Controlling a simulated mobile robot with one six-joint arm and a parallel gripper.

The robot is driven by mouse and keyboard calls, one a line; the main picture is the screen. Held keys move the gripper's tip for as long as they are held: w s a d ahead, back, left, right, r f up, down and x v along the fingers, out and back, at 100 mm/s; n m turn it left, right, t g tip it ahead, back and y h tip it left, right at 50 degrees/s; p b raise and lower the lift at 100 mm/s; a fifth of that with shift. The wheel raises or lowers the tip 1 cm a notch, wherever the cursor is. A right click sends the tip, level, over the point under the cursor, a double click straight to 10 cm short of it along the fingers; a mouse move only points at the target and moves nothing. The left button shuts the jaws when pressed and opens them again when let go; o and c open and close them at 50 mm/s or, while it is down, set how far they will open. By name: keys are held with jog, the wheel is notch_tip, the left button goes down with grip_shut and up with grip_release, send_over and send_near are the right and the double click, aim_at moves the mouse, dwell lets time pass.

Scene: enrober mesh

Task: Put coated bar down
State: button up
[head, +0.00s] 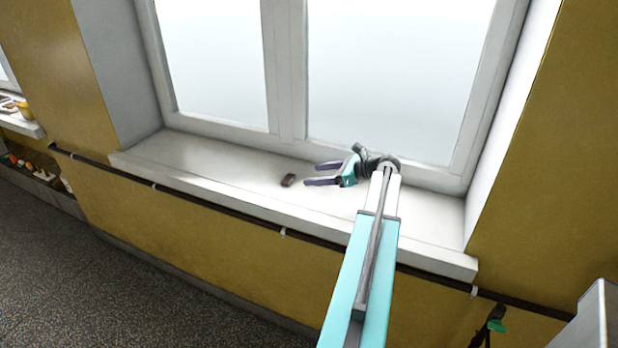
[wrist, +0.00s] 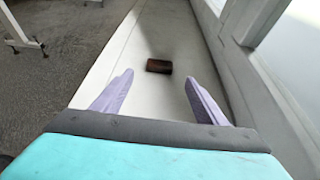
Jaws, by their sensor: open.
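The coated bar (head: 288,180) is a small dark brown block lying on the white window sill (head: 220,165). In the wrist view the bar (wrist: 159,66) lies on the sill ahead of the fingertips, roughly centred between their lines. My gripper (head: 312,174) is just to the right of the bar in the head view, with its two purple fingers pointing left towards it. In the wrist view the fingers (wrist: 160,85) are spread wide with nothing between them. A gap shows between the fingertips and the bar.
The window frame (head: 285,70) rises behind the sill. A dark rail (head: 220,210) runs along the yellow wall below the sill's front edge. The sill left of the bar is clear. Another sill with small items, including a yellow cup (head: 25,108), is at far left.

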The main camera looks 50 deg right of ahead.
jog(key=shift+v, duration=0.95)
jog(key=shift+a, duration=0.1)
